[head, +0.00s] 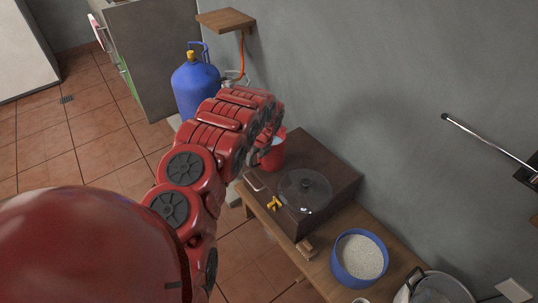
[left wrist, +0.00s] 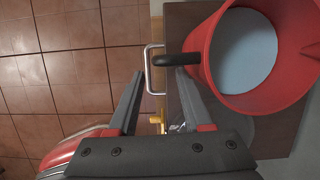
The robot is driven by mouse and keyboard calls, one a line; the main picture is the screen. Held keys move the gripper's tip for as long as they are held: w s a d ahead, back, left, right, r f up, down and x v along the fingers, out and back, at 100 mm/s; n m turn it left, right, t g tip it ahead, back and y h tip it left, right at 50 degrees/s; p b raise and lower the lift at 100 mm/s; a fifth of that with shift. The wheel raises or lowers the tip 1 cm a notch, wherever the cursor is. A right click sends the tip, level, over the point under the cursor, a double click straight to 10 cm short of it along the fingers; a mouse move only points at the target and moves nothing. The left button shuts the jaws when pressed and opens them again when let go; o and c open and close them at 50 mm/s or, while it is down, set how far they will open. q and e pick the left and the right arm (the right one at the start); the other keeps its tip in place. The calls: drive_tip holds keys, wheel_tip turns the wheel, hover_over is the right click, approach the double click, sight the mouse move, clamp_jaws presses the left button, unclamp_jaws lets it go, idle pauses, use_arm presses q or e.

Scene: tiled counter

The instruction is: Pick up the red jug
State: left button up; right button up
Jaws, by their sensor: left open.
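The red jug (head: 274,157) stands on the far left part of a dark brown wooden box, partly hidden by my left arm in the head view. In the left wrist view the jug (left wrist: 292,98) is at the upper right, its open mouth showing a pale blue-grey inside. Its dark handle (left wrist: 174,60) points left, just ahead of the fingertips and overlapping the right finger's tip; I cannot tell whether they touch. My left gripper (left wrist: 160,76) is open with nothing between its fingers. In the head view it is mostly hidden beside the jug. My right gripper is not in view.
The brown box (head: 336,169) has a round glass lid (head: 304,190), a metal bar handle (left wrist: 148,70) and a yellow tap (head: 275,203). A blue bowl of white grains (head: 360,257) and a pot (head: 440,290) stand nearer. A blue gas bottle (head: 194,85) stands behind my arm.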

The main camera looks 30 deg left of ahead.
sight(252, 167)
use_arm(q)
drive_tip(key=x, duration=0.2)
drive_tip(key=b+x, duration=0.1)
drive_tip(key=x, duration=0.2)
drive_tip(key=shift+w+a+r, duration=0.1)
drive_tip(key=shift+a+r, duration=0.1)
drive_tip(key=shift+a, duration=0.15)
drive_tip(key=shift+c, duration=0.3)
clamp_jaws()
drive_tip(key=shift+r, duration=0.1)
idle(0.6)
